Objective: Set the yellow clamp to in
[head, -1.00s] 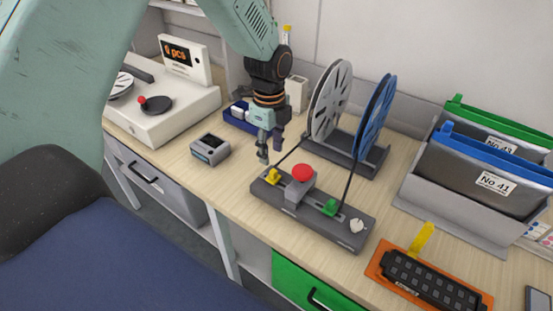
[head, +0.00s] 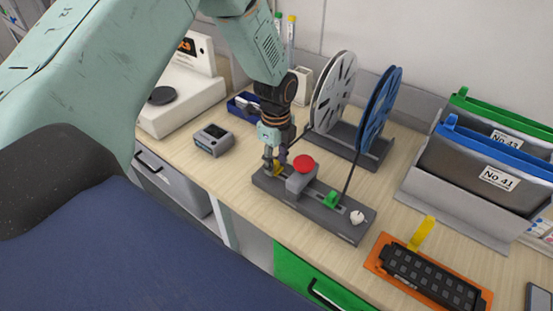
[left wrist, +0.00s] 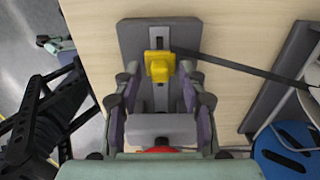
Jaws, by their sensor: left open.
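The yellow clamp (head: 278,171) sits at the left end of the dark grey splicing block (head: 337,225). In the left wrist view the clamp (left wrist: 159,68) sits on a slotted rail, with a dark strip running off to the right from beside it. My left gripper (head: 275,163) points down over the clamp. Its open fingers (left wrist: 159,80) stand either side of the clamp, with a gap visible on each side. The fingers partly hide the clamp in the head view.
A red button (head: 303,163) on a grey housing stands close beside the clamp. A green clamp (head: 332,199) and a white knob (head: 357,217) are further right. A white reel (head: 335,92) and a blue reel (head: 379,110) stand behind. A small grey device (head: 213,139) is left.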

